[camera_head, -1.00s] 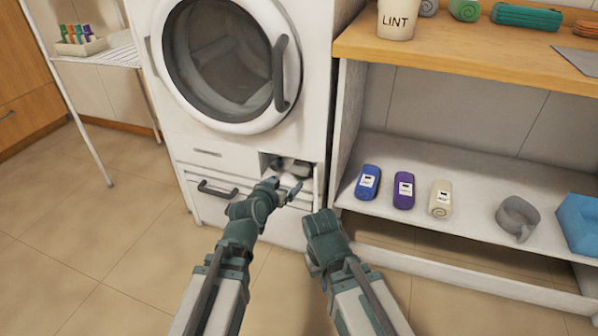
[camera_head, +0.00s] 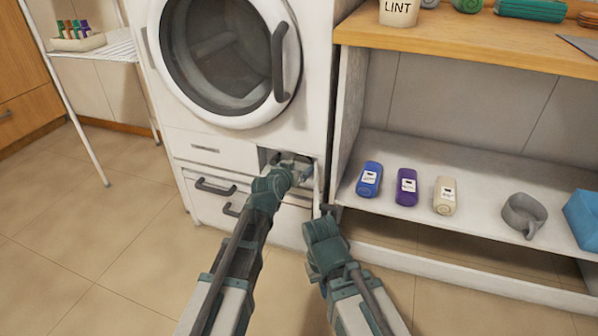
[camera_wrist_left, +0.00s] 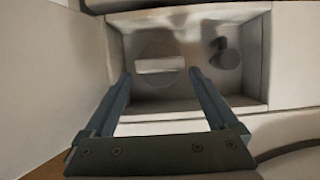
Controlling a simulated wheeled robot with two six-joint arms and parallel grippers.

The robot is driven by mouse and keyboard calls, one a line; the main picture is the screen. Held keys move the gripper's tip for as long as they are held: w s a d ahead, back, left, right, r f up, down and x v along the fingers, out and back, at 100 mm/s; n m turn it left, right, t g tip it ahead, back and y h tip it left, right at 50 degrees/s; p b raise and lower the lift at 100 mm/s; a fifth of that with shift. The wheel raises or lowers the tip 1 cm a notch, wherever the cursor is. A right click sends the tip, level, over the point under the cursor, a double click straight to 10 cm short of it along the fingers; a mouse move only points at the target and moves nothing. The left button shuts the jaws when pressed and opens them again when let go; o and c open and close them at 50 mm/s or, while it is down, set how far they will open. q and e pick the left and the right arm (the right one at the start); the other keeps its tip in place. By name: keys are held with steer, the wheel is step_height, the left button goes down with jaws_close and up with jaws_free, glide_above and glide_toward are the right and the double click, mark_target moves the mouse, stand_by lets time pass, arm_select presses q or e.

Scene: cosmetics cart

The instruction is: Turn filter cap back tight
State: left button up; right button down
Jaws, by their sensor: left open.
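I cannot tell whether the fingertips touch the cap. In the head view my left gripper (camera_head: 300,172) is at the recess mouth and mostly hides the cap. My right gripper (camera_head: 328,211) is low in front of the machine, its jaws too small to read.
A small dark knob (camera_wrist_left: 227,54) sits right of the cap inside the recess. Floor at left is clear.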

mark_target(301, 165)
arm_select(q)
steer(key=shift+x, duration=1.2)
steer(key=c, duration=1.1)
steer(key=shift+o, duration=0.2)
steer(key=shift+d+m+y, duration=0.1)
steer(key=shift+m+y, duration=0.2)
steer(key=shift+m, duration=0.2)
steer(key=o, duration=1.1)
steer(key=shift+c, duration=0.2)
